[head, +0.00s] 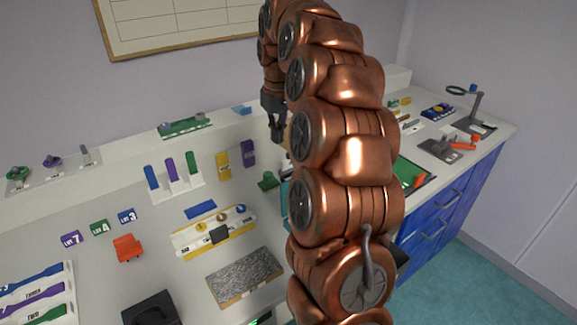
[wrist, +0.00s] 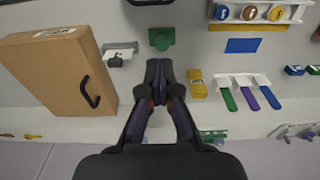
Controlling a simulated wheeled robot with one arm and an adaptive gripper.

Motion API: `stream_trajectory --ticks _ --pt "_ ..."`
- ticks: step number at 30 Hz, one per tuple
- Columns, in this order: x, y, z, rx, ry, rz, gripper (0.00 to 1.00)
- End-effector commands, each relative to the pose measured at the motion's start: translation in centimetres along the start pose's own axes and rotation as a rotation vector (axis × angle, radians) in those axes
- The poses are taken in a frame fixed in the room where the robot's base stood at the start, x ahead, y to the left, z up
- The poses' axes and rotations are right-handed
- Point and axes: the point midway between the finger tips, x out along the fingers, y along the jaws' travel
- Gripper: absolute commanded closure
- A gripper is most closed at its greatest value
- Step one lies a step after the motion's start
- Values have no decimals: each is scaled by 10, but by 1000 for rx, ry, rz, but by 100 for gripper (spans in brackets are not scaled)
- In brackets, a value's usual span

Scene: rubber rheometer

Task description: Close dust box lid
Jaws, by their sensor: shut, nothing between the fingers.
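A tan box (wrist: 62,75) with a black handle and a pale label fills the left of the wrist view. It may be the dust box, but no label I can read confirms this, and I cannot tell which part is its lid. In the head view my arm hides nearly all of it. My gripper (wrist: 158,65) is shut and empty, to the right of the tan box and apart from it in the picture. In the head view my gripper (head: 277,138) points down above the back of the bench.
A green block (wrist: 162,38), a grey bracketed piece (wrist: 118,53) and a yellow block (wrist: 198,86) are near my fingers. A rack of coloured bars (wrist: 247,82) stands right. A black box (head: 152,310) is at the front of the bench. My arm covers the middle of the head view.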

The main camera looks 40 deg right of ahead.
Motion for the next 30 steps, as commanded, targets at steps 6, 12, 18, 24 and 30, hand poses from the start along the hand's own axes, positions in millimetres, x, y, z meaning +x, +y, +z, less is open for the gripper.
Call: stream_trajectory --ticks 6,12,18,24,30 --pt "4 16 -6 15 3 7 100" --pt "20 15 -4 14 -1 5 100" --pt "45 14 -5 14 -1 4 100" --pt "75 15 -4 15 -1 4 100" --pt "100 15 -1 15 1 4 100"
